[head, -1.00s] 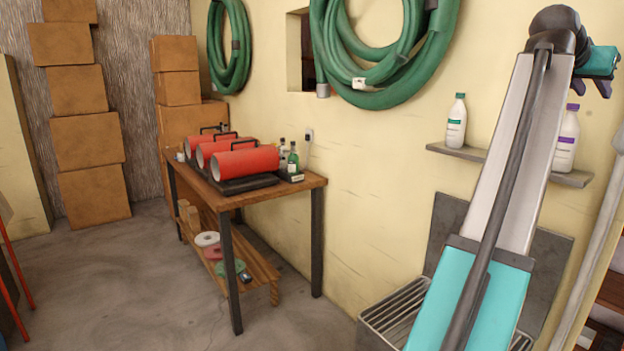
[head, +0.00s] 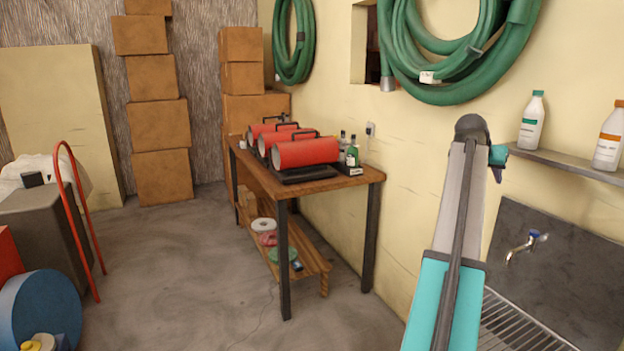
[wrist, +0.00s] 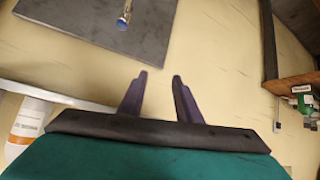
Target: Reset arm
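My arm rises at the right of the head view, in front of the wall, with its elbow up. My gripper shows only in part in the head view, behind the arm's top end (head: 498,165). In the wrist view my gripper (wrist: 159,78) has its two dark fingers apart with nothing between them; it is open and empty. The fingers point toward the cream wall (wrist: 215,50), clear of any object.
A wooden table (head: 330,188) with red cylinders (head: 305,152) stands along the wall. A shelf (head: 575,164) with bottles (head: 532,120) and a sink with a tap (head: 527,244) are at right. A red-handled cart (head: 85,225) stands at left. The floor between is clear.

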